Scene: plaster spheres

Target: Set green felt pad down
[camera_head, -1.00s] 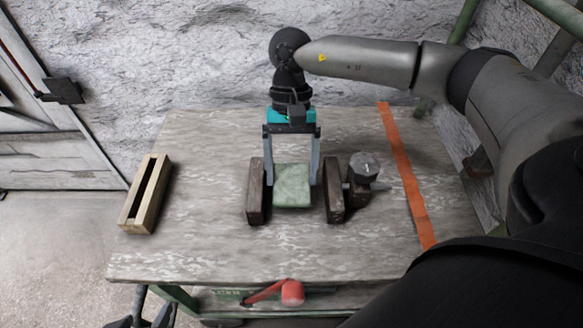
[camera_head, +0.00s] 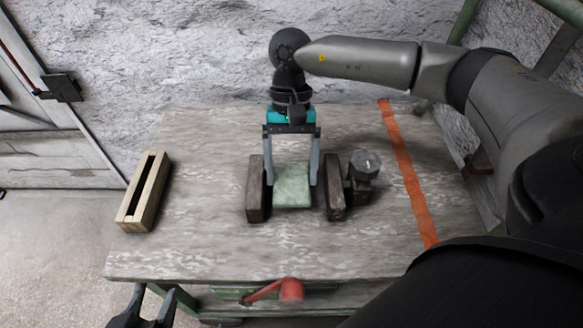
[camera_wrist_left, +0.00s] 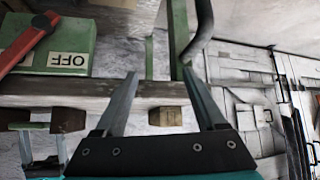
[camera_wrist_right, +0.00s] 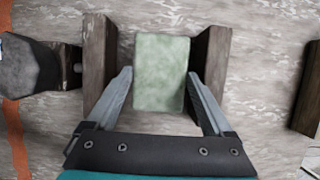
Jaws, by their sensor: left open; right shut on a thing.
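The green felt pad (camera_head: 292,187) is a pale green, squarish slab between two dark wooden blocks, the left one (camera_head: 256,190) and the right one (camera_head: 334,190). My right gripper (camera_head: 293,181) points down and is shut on the pad, a finger at each side. In the right wrist view the pad (camera_wrist_right: 161,72) lies between the fingertips (camera_wrist_right: 160,76), with narrow gaps to the blocks. I cannot tell whether its underside touches the table. My left gripper (camera_head: 154,291) is open and empty at the table's front left, below the top; its fingers also show in the left wrist view (camera_wrist_left: 160,74).
The table top (camera_head: 200,245) is clear in front. A slotted wooden box (camera_head: 137,212) stands at its left edge. A grey knob on a screw (camera_head: 364,165) adjoins the right block. An orange strip (camera_head: 408,180) runs along the right. A red lever (camera_head: 290,290) protrudes at the front.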

